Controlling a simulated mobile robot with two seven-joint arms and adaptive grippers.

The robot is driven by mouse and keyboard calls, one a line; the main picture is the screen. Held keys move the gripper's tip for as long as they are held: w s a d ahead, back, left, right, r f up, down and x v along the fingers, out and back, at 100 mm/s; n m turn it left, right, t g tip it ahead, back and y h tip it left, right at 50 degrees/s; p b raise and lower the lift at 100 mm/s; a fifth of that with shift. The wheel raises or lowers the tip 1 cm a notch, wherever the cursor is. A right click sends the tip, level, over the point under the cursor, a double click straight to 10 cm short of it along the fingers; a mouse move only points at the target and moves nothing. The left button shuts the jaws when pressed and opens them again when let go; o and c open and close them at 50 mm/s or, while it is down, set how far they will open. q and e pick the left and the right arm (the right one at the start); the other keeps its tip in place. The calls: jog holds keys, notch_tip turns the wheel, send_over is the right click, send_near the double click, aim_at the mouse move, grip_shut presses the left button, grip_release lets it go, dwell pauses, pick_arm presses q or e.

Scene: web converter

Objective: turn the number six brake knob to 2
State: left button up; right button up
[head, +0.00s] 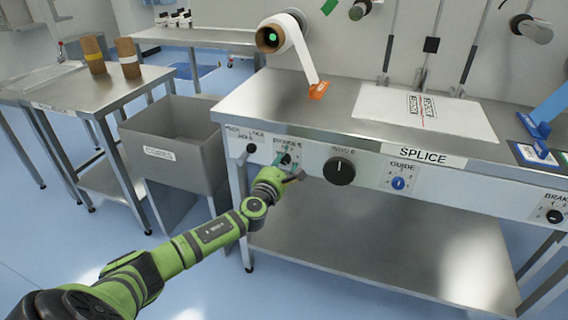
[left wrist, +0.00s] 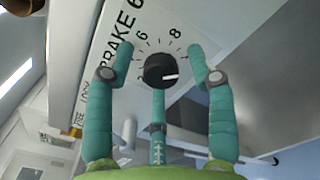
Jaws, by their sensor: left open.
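The number six brake knob (left wrist: 160,70) is a round black knob on a white plate marked "BRAKE 6" in the left wrist view. Its white pointer line points to the right of the picture, past the 8 on the dial. The 6 and 8 are readable; other numbers are hidden or too small. My left gripper (left wrist: 158,70) is open, with teal fingers on both sides of the knob and a third finger below it. I cannot tell whether any finger touches it. In the head view my left gripper (head: 287,163) is at the panel and partly covers the knob. My right gripper is not in view.
The steel splice table (head: 265,100) carries the control panel on its front edge. A larger black knob (head: 340,171) and a blue guide knob (head: 398,183) sit to the right. A grey cores bin (head: 165,155) stands to the left, near my left arm.

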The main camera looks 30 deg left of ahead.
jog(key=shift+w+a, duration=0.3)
